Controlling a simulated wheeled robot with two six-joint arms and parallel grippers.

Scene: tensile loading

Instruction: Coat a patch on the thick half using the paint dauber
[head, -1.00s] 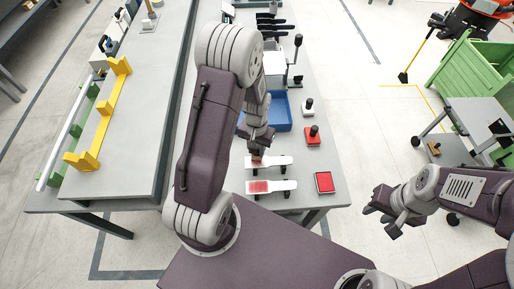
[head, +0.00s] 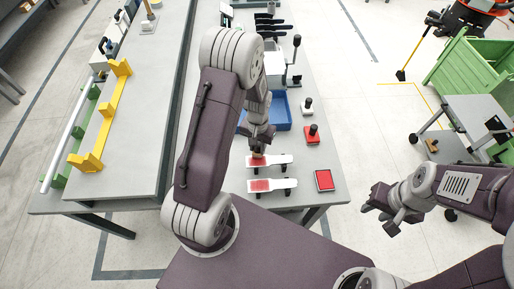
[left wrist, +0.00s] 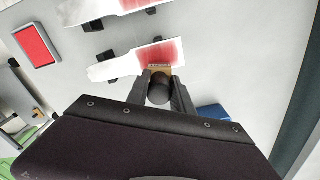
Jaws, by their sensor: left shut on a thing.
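My left gripper (head: 258,147) is shut on the paint dauber, which has a black round handle (left wrist: 158,90) and a tan block (left wrist: 158,68). The dauber's block is at the red end of the farther white specimen (head: 280,160), seeming to touch it; the contact face is hidden. This specimen also shows in the left wrist view (left wrist: 112,70), with red streaks around the block. A second white specimen (head: 284,183) with a red patch lies nearer my base. A red pad (head: 324,180) lies to the right. My right gripper (head: 378,218) is open and empty, off the table's right side.
A red block with a black knob (head: 312,134) and a white one (head: 307,107) stand behind the specimens. A blue tray (head: 283,122) is beyond my left gripper. A yellow rack (head: 103,122) stands on the left bench. A grey cart (head: 470,117) stands at right.

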